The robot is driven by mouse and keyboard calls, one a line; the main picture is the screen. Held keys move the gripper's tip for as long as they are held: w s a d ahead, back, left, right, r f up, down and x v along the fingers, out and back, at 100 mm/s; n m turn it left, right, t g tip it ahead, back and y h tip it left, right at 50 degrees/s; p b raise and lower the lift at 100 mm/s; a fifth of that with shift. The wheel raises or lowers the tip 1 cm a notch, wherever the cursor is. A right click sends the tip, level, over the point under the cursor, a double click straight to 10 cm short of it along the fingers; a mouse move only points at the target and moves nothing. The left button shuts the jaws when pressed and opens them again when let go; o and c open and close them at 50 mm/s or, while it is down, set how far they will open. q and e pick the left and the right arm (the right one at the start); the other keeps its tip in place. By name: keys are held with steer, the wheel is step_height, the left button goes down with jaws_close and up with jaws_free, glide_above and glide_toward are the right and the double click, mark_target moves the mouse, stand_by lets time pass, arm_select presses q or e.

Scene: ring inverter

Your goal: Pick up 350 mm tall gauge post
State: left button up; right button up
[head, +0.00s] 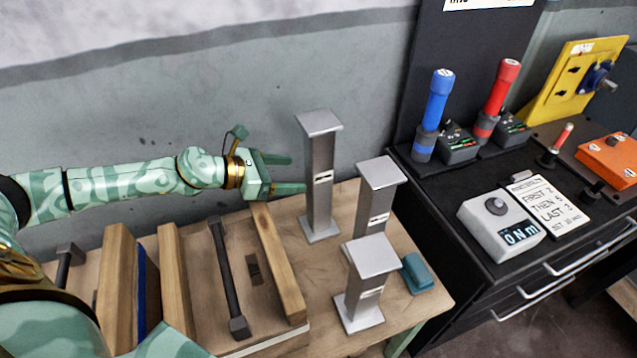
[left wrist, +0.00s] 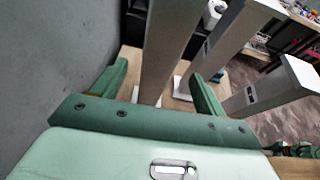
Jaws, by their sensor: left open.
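Three grey metal gauge posts with square caps and bases stand upright on the wooden table. The tallest-looking post (head: 320,180) is at the back left, a middle post (head: 375,200) is to its right, and the shortest (head: 363,290) is in front. My left gripper (head: 297,173) is open and empty, level with the upper half of the tallest post and just left of it. In the left wrist view that post (left wrist: 167,50) appears between the open fingers (left wrist: 160,92); I see no contact.
A teal block (head: 417,273) lies right of the posts. A wooden rack with dark bars (head: 228,280) is at the left. The wall (head: 200,100) is close behind my left arm. A black cabinet with blue and red tools (head: 437,105) stands at the right.

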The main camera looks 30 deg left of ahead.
mark_target(308, 174)
arm_select(q)
steer(key=x, duration=0.3)
steer(key=shift+w, duration=0.1)
steer(key=x, duration=0.5)
steer(key=shift+w+d+f, duration=0.1)
steer(key=shift+f, duration=0.05)
steer(key=c, duration=1.3)
steer(key=shift+c, duration=0.7)
